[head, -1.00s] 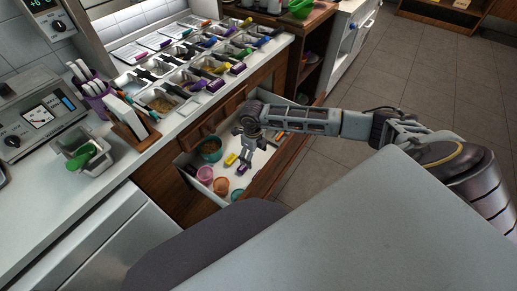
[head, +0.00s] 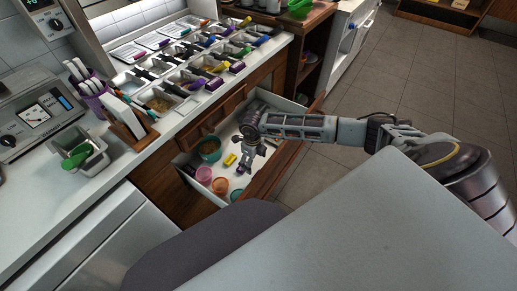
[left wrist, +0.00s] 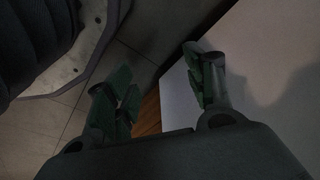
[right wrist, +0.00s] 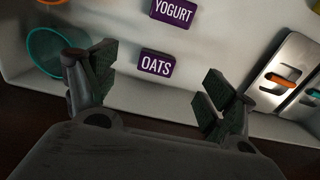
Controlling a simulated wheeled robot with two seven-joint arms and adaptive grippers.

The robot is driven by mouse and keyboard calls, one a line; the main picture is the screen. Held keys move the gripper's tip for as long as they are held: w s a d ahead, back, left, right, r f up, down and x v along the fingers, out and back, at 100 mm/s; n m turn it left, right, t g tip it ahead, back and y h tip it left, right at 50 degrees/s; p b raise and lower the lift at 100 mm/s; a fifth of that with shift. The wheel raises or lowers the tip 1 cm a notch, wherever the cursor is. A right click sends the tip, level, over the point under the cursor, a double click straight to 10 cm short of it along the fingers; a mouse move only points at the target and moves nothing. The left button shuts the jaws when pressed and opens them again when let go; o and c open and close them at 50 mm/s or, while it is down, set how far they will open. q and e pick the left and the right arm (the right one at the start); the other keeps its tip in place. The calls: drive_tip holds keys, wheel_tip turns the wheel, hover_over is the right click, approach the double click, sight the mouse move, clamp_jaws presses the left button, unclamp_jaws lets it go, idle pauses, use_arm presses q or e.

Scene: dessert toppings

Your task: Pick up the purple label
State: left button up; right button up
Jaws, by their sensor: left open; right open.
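Two purple labels lie flat on the white drawer floor in the right wrist view: one reads OATS (right wrist: 156,66), the other YOGURT (right wrist: 172,11), cut by the top edge. My right gripper (head: 243,168) is open and empty, reaching down into the open drawer. In the right wrist view its fingers stand apart, with the OATS label between and beyond the tips. My left gripper (left wrist: 158,75) is open and empty, away from the drawer.
Pink (head: 203,175), orange (head: 220,185) and teal (head: 236,195) cups stand at the drawer's near end, with a teal bowl (head: 210,147) behind. Metal pieces (right wrist: 284,72) lie right in the right wrist view. Several topping trays line the counter (head: 110,180) above.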

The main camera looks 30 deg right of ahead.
wheel_tip(320, 180, down, 4)
drive_tip(key=shift+r, duration=0.25)
drive_tip(key=shift+f+b, duration=0.25)
drive_tip(key=shift+b, duration=0.05)
drive_tip(key=shift+f, duration=0.15)
use_arm(q)
drive_tip(key=shift+d+r, duration=0.2)
drive_tip(key=shift+r, duration=0.4)
drive_tip(key=shift+d+r, duration=0.2)
drive_tip(key=shift+r, duration=0.35)
use_arm(e)
drive_tip(key=shift+s+f, duration=0.1)
